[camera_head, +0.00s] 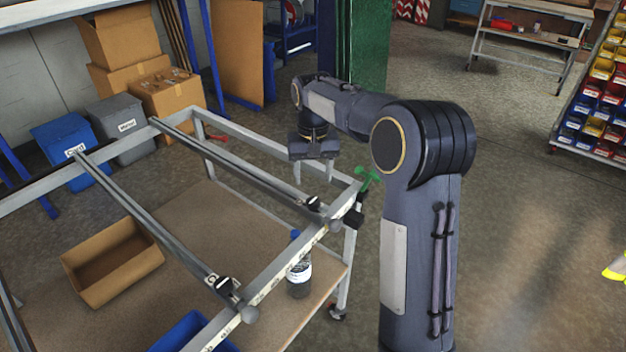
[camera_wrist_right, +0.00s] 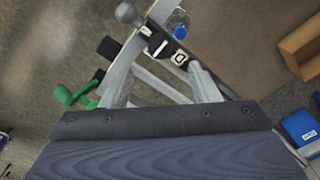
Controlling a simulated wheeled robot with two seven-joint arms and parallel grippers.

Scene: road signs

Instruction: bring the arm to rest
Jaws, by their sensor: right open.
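My right arm (camera_head: 420,240) comes up from the bottom right in the head view and bends over the metal frame cart (camera_head: 225,125). My right gripper (camera_head: 313,178) points down near the cart's right end, with its two fingers apart. In the right wrist view the gripper (camera_wrist_right: 160,78) shows nothing held between its fingers. Part of the cart's rail end with a black clamp shows beyond the fingertips; I cannot tell whether they touch it. My left gripper is not in view.
A green handle (camera_head: 367,180) sits at the cart's corner close to the gripper. A bottle (camera_head: 299,279) and an open cardboard box (camera_head: 112,262) stand on the lower shelf. Blue (camera_head: 66,140) and grey bins stand behind. The floor right of my arm is mostly clear.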

